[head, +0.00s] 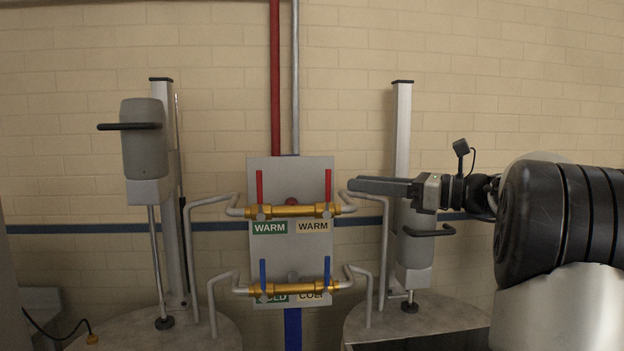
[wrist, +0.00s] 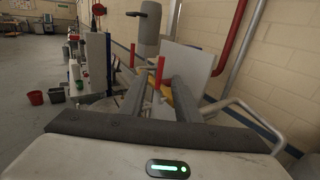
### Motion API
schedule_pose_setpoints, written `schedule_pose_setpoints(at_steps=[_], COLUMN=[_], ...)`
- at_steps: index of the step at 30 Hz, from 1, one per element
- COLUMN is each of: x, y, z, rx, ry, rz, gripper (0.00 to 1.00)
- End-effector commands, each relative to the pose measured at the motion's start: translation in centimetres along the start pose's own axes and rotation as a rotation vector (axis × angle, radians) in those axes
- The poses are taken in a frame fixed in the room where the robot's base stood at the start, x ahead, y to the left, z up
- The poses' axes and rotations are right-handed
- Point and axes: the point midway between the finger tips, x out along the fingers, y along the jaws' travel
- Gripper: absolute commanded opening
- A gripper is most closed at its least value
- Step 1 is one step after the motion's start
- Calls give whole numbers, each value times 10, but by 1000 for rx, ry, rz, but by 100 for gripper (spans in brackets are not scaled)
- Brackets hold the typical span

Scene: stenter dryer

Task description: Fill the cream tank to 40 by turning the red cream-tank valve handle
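A panel (head: 262,243) on the wall carries two brass valve bars. The right red handle (head: 328,185) stands upright on the upper bar (head: 292,211), above a cream WARM label (head: 312,227). The left red handle (head: 259,187) stands upright above a green WARM label (head: 269,227). My gripper (head: 352,184) points left, just right of the right red handle. In the wrist view its two fingers (wrist: 160,92) are spread apart and empty. A red handle (wrist: 160,69) shows beyond and between them, apparently the right one. No level reading is visible.
Blue handles (head: 326,271) stand on the lower brass bar (head: 290,289). Grey pipes (head: 384,255) bend down from the bars to round tank lids (head: 430,312) on both sides. A mixer post (head: 402,130) stands behind my gripper. Open floor with buckets (wrist: 55,95) shows in the wrist view.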

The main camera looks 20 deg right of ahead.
Motion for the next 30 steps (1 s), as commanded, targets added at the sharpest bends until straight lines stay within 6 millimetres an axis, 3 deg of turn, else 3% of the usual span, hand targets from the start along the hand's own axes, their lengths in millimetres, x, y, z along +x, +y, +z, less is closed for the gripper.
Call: schedule_pose_setpoints(at_steps=[9, 15, 21, 30], x=[72, 107, 124, 126], y=[2, 2, 1, 1], z=[0, 0, 0, -1], rx=[0, 0, -1, -1], ry=[1, 1, 1, 2], rz=[5, 3, 2, 0], gripper=[30, 30, 30, 30])
